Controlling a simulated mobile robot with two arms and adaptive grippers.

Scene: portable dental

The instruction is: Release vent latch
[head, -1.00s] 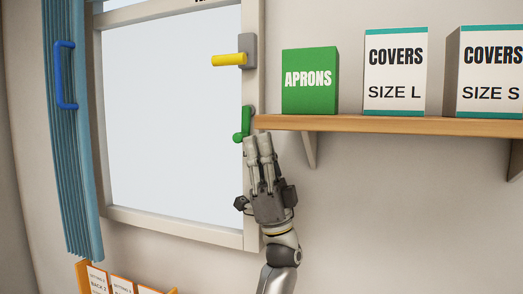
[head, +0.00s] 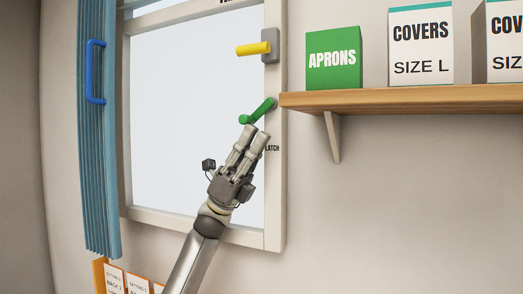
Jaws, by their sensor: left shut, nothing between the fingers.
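The green latch lever (head: 258,111) is on the right side of the window frame, above a partly covered label reading LATCH. It is tilted, with its knob end down to the left and its other end up at the frame. My left gripper (head: 253,132) is shut and empty, with its fingertips just below the lever. I cannot tell whether they touch it. A yellow handle (head: 254,48) on a grey plate sits higher on the same frame and points left. The vent window (head: 190,120) has a pale pane. My right gripper is not in view.
A wooden shelf (head: 400,99) juts out right of the latch on a bracket (head: 332,136). It holds a green APRONS box (head: 333,72) and white COVERS boxes (head: 420,45). A blue pleated curtain (head: 98,150) with a blue handle hangs at left. An orange card holder (head: 100,275) is at lower left.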

